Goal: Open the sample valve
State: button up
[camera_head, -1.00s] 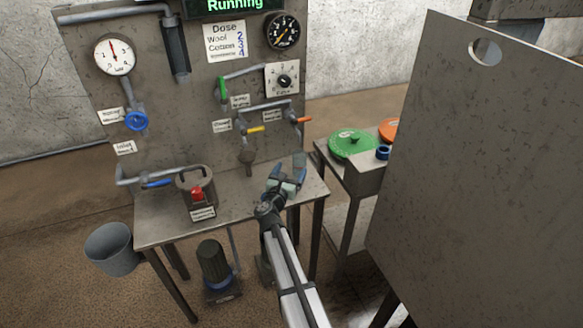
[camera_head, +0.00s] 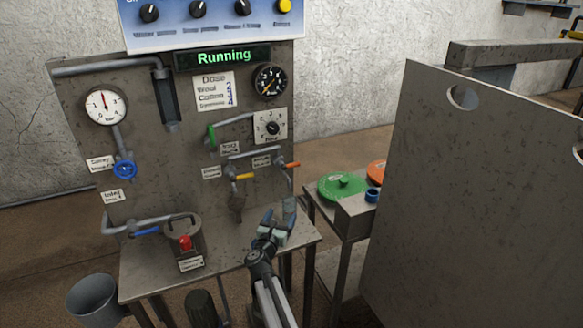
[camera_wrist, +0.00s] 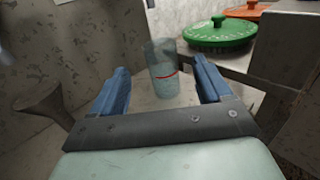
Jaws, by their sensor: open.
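The metal panel carries several valves with labels too small to read surely, so I cannot tell which is the sample valve. An orange-handled valve (camera_head: 293,165) is at the panel's lower right, a yellow-handled valve (camera_head: 244,176) left of it, and a green-handled valve (camera_head: 212,136) above. My gripper (camera_head: 276,217) is open and empty above the right part of the metal table, below the orange handle. In the wrist view a clear glass (camera_wrist: 162,76) with a red line stands ahead, seen between the fingers; I cannot tell whether they reach around it.
A grey funnel (camera_head: 237,204) hangs under the yellow valve. A blue wheel (camera_head: 124,170), a blue lever (camera_head: 146,231) and a red button box (camera_head: 186,246) are further left. A green lid (camera_head: 342,187) lies on a side stand. A large metal plate (camera_head: 480,200) blocks the right side.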

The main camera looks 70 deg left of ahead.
aim_at(291, 165)
jog(key=shift+m+t+h, duration=0.3)
jog(key=shift+m+t, duration=0.3)
jog(key=w+r, duration=0.1)
jog(key=w, duration=0.4)
jog(key=w+d+r, duration=0.1)
jog(key=w, duration=0.2)
jog(key=shift+d+r, duration=0.1)
jog(key=shift+r, duration=0.25)
jog(key=c, duration=0.6)
jog(key=w+r+n+y, duration=0.3)
jog(key=r+n, duration=0.4)
jog(key=s+a+n+g+y, duration=0.25)
jog(key=s+n+g, duration=0.25)
jog(key=n, duration=1)
jog(key=x, duration=1.4)
jog(key=shift+w+a+f, duration=0.15)
jog(key=shift+a+f, duration=0.1)
jog(key=shift+f, duration=0.1)
grip_shut()
